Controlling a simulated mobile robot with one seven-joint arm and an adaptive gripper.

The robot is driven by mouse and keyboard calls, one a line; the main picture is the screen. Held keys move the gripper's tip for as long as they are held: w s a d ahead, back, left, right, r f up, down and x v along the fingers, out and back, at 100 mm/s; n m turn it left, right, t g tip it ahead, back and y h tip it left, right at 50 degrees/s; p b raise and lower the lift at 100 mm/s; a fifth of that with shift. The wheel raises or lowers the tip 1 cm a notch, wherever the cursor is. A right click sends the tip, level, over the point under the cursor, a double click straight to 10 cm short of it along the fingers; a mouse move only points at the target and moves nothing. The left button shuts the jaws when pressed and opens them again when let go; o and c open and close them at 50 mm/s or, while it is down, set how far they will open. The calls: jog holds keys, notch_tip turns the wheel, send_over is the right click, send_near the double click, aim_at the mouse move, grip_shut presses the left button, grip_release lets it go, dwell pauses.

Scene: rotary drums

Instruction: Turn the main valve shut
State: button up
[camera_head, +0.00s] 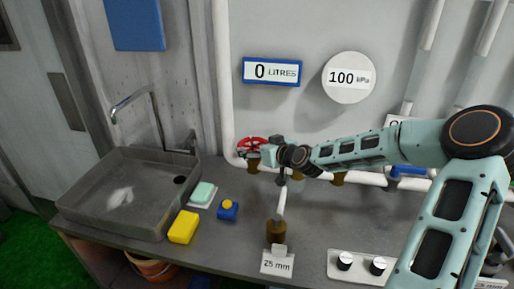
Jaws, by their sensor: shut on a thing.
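The main valve has a red handwheel (251,143) on the white pipe at the wall, low in the middle of the head view. My gripper (265,152) is at the right side of the red wheel and shut on it. My arm reaches in from the right. The fingertips are small and partly hidden by the wrist, so the exact grip on the rim is unclear. Above, a blue-framed display (271,71) reads 0 LITRES and a round gauge (349,78) reads 100 kPa.
A grey sink (85,207) with a tap is at left. A yellow block (184,227), a soap dish (202,194) and a blue block with a yellow button (228,209) lie beside it. A spout with a 25 mm label (277,264) and a panel with two knobs (361,266) are in front.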

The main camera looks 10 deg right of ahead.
jog(key=shift+a, duration=0.15)
jog(key=m+h+b, duration=0.1)
jog(key=b, duration=0.1)
jog(key=m+h+b, duration=0.2)
jog(key=shift+a+t+h, duration=0.3)
jog(key=shift+a+t, duration=0.05)
jog(key=shift+t, duration=0.05)
jog(key=shift+a+m+h+b, duration=0.1)
jog(key=shift+m+h+b, duration=0.5)
jog(key=shift+m+h, duration=0.1)
jog(key=shift+h, duration=0.3)
jog(key=shift+m+h, duration=0.6)
jog(key=shift+m, duration=0.1)
jog(key=o, duration=1.2)
jog(key=shift+c, duration=0.2)
jog(key=shift+s, duration=0.15)
jog(key=v, duration=1.1)
jog(key=shift+s+r, duration=0.3)
jog(key=shift+s, duration=0.05)
